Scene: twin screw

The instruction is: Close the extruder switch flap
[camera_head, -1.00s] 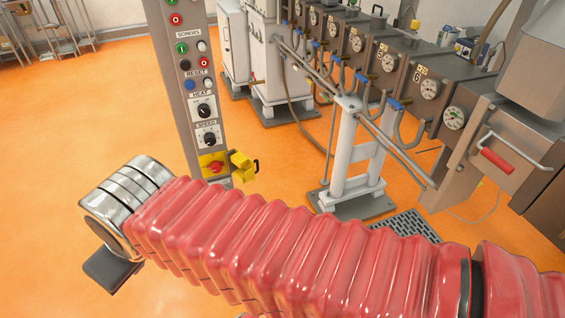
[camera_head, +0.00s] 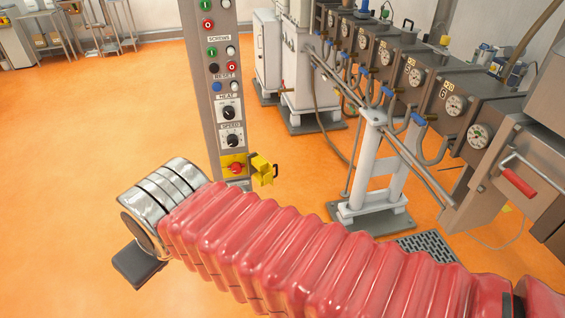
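The extruder switch is a red knob (camera_head: 235,168) on a yellow plate at the bottom of the grey control column. Its yellow flap (camera_head: 262,169) stands open, swung out to the right of the knob, with a small dark handle at its outer edge. My red-sleeved arm crosses the foreground, and its silver wrist lies below and left of the switch. My gripper (camera_head: 140,264) shows only as a dark flat piece under the wrist, apart from the flap. The fingers cannot be told apart, so its opening is unclear.
The control column (camera_head: 203,100) carries buttons and dials above the switch. The extruder barrel with gauges (camera_head: 415,77) runs along the right, with a white support stand (camera_head: 372,175) and a floor grate (camera_head: 428,246). Orange floor (camera_head: 90,130) is clear at left.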

